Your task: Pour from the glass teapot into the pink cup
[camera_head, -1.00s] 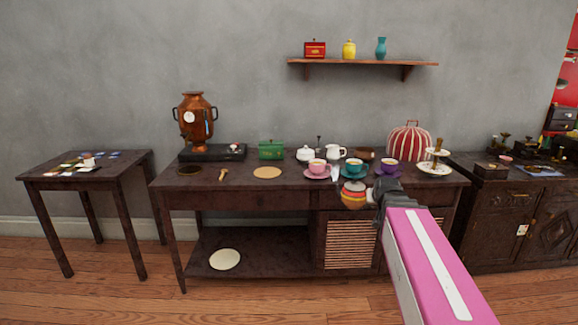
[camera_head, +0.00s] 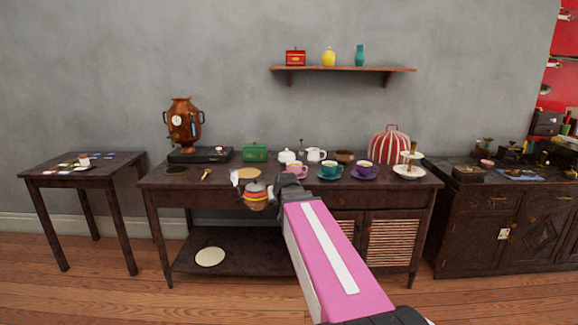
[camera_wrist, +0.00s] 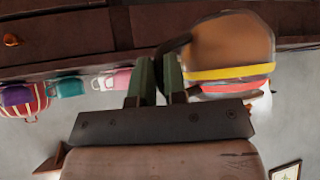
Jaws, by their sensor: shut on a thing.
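The pink cup (camera_head: 294,169) stands on a pink saucer near the table front, with liquid inside. It also shows in the wrist view (camera_wrist: 122,79).
A teal cup (camera_head: 331,168) and a purple cup (camera_head: 363,168) stand right of the pink cup. A white pot (camera_head: 286,156) and a white jug (camera_head: 316,154) stand behind.

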